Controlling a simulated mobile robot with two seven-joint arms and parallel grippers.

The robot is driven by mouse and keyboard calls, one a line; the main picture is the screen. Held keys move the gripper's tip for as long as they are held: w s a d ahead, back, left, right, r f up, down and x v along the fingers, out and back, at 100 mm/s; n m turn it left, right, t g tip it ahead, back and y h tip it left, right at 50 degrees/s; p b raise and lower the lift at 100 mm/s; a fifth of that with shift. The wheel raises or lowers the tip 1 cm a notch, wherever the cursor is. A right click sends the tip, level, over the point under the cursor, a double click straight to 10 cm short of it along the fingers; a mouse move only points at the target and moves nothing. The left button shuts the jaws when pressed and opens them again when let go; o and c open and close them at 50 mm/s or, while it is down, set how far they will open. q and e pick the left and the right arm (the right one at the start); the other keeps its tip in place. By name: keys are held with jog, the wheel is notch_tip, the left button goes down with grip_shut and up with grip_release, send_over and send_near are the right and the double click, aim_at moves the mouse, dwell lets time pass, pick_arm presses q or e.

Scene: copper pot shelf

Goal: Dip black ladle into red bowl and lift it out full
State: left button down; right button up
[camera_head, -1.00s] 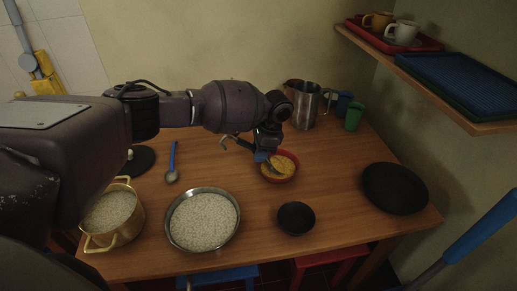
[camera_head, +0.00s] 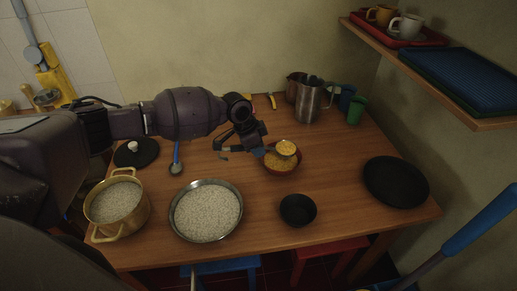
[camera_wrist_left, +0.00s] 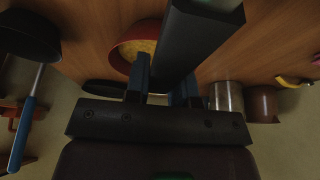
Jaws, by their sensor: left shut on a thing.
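The red bowl (camera_head: 297,167) stands on the table with yellow food in it; part of it shows in the left wrist view (camera_wrist_left: 120,55). My left gripper (camera_head: 257,151) is just left of the bowl, shut on the black ladle, whose dark handle (camera_wrist_left: 195,42) crosses the left wrist view between the fingers (camera_wrist_left: 162,85). The ladle's cup (camera_head: 286,148) shows as a round of yellow food over the far part of the bowl. It looks full and raised above the food. My right gripper is not in view.
A steel pan of grain (camera_head: 239,221), a brass pot (camera_head: 143,215) and a small black bowl (camera_head: 298,210) stand nearer. A black plate (camera_head: 395,182) lies right. A steel pitcher (camera_head: 308,103) and green cup (camera_head: 356,110) stand behind. A shelf (camera_head: 430,85) overhangs at right.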

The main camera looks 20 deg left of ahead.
pick_arm(q)
jog(key=shift+p+v, duration=0.55)
jog(key=shift+v, duration=0.65)
jog(key=shift+w+d+r, duration=0.1)
jog(key=shift+d+r, duration=0.1)
jog(key=shift+g+y+p, duration=0.3)
jog(key=shift+y+p, duration=0.2)
dwell(0.7)
